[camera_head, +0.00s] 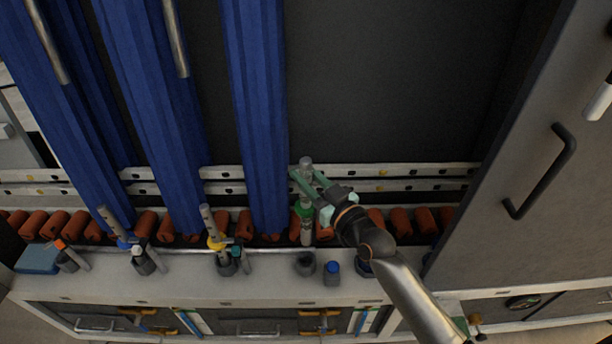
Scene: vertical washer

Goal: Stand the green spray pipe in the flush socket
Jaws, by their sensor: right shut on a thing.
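The green spray pipe (306,229) is a grey tube with a green collar. It is close to upright above the front ledge. My right gripper (309,192) is shut on it near its upper part, and the fingers hide some of the tube. A dark round socket (306,264) sits in the ledge just below the pipe's lower end in the picture. The pipe's lower end looks apart from the socket, but the height between them is hard to tell. My left gripper is not in view.
Pipes with blue (122,240), yellow (216,243) and orange (61,244) collars stand along the ledge to the left. A blue-capped fitting (333,268) is right beside the socket. Blue hanging strips (258,120) and orange rollers (376,219) lie behind. A grey door (530,150) bounds the right.

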